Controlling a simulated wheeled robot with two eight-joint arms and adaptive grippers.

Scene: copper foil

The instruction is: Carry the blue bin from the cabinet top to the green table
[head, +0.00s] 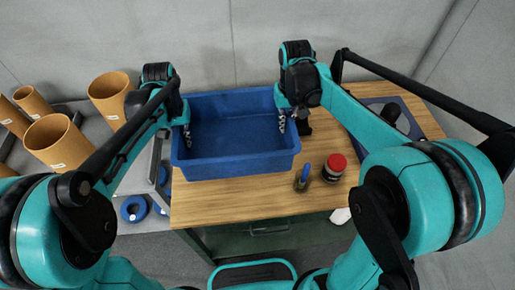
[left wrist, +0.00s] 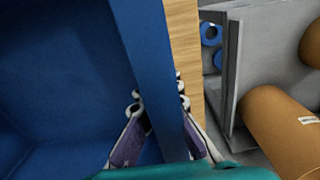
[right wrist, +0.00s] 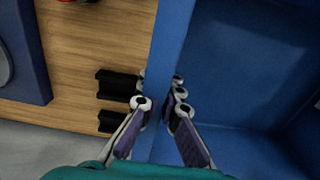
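The blue bin (head: 240,165) is upright and looks empty, over the wooden top (head: 215,207) of a green unit with a handle on its front (head: 265,230). I cannot tell for certain whether its base touches the wood. My left gripper (head: 185,135) is on the bin's left wall; in the left wrist view (left wrist: 158,108) its fingers lie on either side of the wall, close against it. My right gripper (head: 290,122) is on the right wall; in the right wrist view (right wrist: 160,100) its fingers also straddle the wall closely. The fingertips inside the bin show in the head view.
Several brown cylinders (head: 58,142) stand on a grey surface at the left, with blue rings (head: 133,208) near its front. A red-capped jar (head: 334,168) and a small blue-topped bottle (head: 303,178) stand in front of the bin's right side. A dark blue tray (head: 415,118) lies at right.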

